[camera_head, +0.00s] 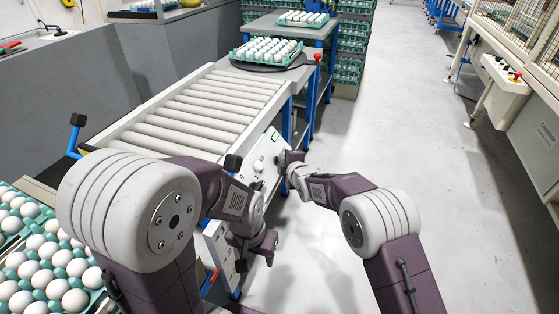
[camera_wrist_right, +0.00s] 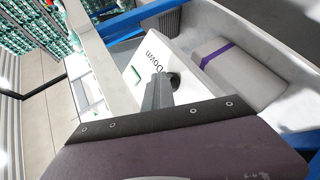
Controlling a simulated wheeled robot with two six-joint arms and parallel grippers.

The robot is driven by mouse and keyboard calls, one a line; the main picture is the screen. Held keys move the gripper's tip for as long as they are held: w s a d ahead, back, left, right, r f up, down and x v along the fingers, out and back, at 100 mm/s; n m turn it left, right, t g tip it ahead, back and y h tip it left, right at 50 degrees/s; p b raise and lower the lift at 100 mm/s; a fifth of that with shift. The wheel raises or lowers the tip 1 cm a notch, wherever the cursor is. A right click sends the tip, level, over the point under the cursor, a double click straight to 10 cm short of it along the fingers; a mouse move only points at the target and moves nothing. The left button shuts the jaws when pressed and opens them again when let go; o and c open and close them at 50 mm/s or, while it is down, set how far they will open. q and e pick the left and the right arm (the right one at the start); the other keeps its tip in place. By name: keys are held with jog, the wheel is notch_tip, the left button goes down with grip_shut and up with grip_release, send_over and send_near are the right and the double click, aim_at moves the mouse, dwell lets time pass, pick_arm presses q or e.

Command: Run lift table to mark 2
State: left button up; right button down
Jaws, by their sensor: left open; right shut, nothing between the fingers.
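The roller table (camera_head: 205,108) runs from the lower left toward the back, with a white control panel (camera_head: 264,150) on its right side. My right gripper (camera_head: 285,161) is beside this panel. In the right wrist view, my right gripper (camera_wrist_right: 158,92) is shut and empty, its tip close to a dark round button (camera_wrist_right: 173,80) beside the word "Down". I cannot tell whether it touches the button. A green outlined rectangle (camera_wrist_right: 136,75) is also on the panel. My left gripper (camera_head: 262,246) is open and empty, low beside the table. No mark 2 is readable.
A tray of white eggs (camera_head: 268,62) stands at the table's far end. More egg trays (camera_head: 48,262) are at the lower left. Stacked green trays (camera_head: 350,55) stand at the back. The floor (camera_head: 440,150) to the right is clear.

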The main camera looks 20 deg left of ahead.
jog(key=shift+d+r+p, duration=0.35)
jog(key=shift+d+r, duration=0.3)
jog(key=shift+d, duration=0.05)
jog(key=d+r+p, duration=0.1)
jog(key=d, duration=0.1)
jog(key=d+r+p, duration=0.1)
jog(key=r, duration=0.1)
jog(key=shift+s+d+r+p, duration=0.1)
jog(key=shift+d+r+p, duration=0.05)
jog(key=shift+d+p, duration=0.2)
dwell(0.6)
